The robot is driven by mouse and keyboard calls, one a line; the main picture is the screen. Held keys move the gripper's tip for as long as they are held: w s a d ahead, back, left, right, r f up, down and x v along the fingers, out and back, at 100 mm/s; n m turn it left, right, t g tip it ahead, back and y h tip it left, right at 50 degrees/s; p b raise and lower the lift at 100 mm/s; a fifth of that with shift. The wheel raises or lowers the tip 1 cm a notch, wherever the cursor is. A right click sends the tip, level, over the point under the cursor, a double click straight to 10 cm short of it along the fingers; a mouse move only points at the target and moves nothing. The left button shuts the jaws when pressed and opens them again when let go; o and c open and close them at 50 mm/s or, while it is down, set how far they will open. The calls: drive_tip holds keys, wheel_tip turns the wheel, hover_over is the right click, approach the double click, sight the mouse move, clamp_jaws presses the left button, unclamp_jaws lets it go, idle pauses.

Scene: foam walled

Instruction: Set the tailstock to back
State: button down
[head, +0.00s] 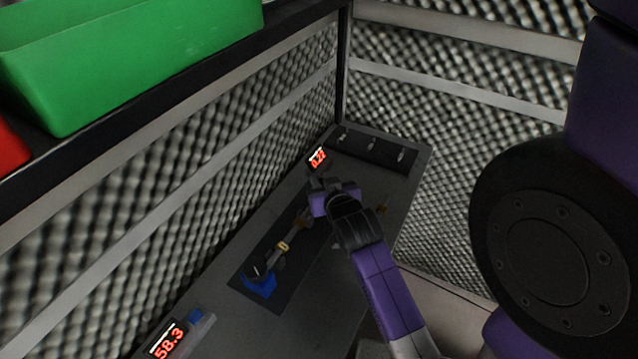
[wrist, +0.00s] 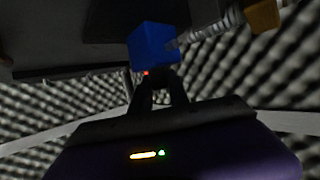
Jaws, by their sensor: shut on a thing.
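A small lathe-like fixture lies on the dark bench in the head view, with a blue block (head: 260,284) at its near end and a yellowish collar (head: 283,247) along its rod. My gripper (head: 322,184) is at the fixture's far end, and its fingertips are hidden there. In the wrist view my gripper (wrist: 158,82) has its fingers close together against a blue block (wrist: 154,43). A ridged rod (wrist: 215,27) runs right from this block to a tan block (wrist: 263,15). The part held looks like the tailstock, but the grip point is dark. I cannot tell whether both views show the same blue block.
Red-digit displays stand at the bench's far end (head: 317,157) and near end (head: 167,342). Several small light fittings (head: 372,143) sit on a dark strip at the back. Foam walls (head: 440,85) close in behind and left; a green bin (head: 120,75) is on the shelf above.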

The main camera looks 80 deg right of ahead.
drive_tip(key=shift+s+d+r, duration=0.1)
drive_tip(key=shift+s+d, duration=0.15)
drive_tip(key=shift+d, duration=0.5)
drive_tip(key=c, duration=1.3)
unclamp_jaws()
drive_tip(key=shift+d, duration=0.15)
drive_tip(key=shift+o, duration=0.2)
drive_tip(key=shift+a, duration=0.2)
drive_tip(key=b+v, duration=0.1)
drive_tip(key=v, duration=0.5)
drive_tip(key=shift+s+a+r, duration=0.1)
drive_tip(key=shift+s+a, duration=0.15)
drive_tip(key=shift+a, duration=0.1)
drive_tip(key=shift+s+a+r, duration=0.15)
drive_tip(key=shift+a+r, duration=0.1)
